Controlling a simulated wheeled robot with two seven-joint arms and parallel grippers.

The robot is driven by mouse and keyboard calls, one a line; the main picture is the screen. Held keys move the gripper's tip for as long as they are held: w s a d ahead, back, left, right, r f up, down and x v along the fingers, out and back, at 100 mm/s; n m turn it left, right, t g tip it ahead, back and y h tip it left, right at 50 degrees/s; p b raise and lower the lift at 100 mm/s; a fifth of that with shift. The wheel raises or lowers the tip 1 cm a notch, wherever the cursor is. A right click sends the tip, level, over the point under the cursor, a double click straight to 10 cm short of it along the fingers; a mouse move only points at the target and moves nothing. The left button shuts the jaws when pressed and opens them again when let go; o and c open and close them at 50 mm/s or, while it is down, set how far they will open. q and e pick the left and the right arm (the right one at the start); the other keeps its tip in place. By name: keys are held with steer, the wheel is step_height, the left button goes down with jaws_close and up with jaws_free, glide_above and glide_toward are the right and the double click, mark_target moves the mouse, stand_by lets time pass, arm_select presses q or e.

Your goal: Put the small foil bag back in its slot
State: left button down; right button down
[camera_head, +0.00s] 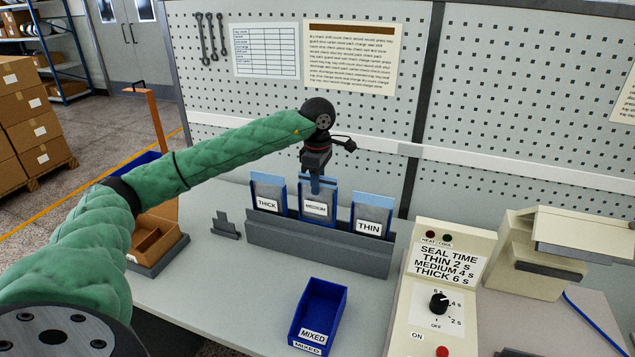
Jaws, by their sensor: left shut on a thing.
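My left gripper (315,187) points down at the middle slot of a grey rack (300,243) on the bench. It is shut on a foil bag (316,196) at its top edge. The bag is grey with a blue top and stands upright in or just behind the blue holder labelled MEDIUM (315,209); I cannot tell whether it touches the bottom. Similar bags stand in the holders labelled THICK (267,204) on the left and THIN (368,227) on the right. The fingertips are small and partly merge with the bag. My right gripper is out of view.
A blue bin labelled MIXED (320,310) stands in front of the rack. A sealing-time control box (435,290) and a beige machine (530,255) stand to the right. A brown box (155,235) is at left. A pegboard (300,100) rises behind.

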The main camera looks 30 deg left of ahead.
arm_select(q)
steer(key=shift+f+b, duration=1)
steer(key=shift+f, duration=0.4)
steer(key=c, duration=1.1)
jaws_free()
steer(key=shift+c, duration=0.2)
steer(key=shift+r, duration=0.15)
steer(key=shift+r, duration=0.25)
step_height(320, 180, up, 6)
steer(key=shift+f+b, duration=0.2)
steer(key=shift+b, duration=1.05)
steer(key=shift+r, duration=0.75)
steer(key=shift+r, duration=0.1)
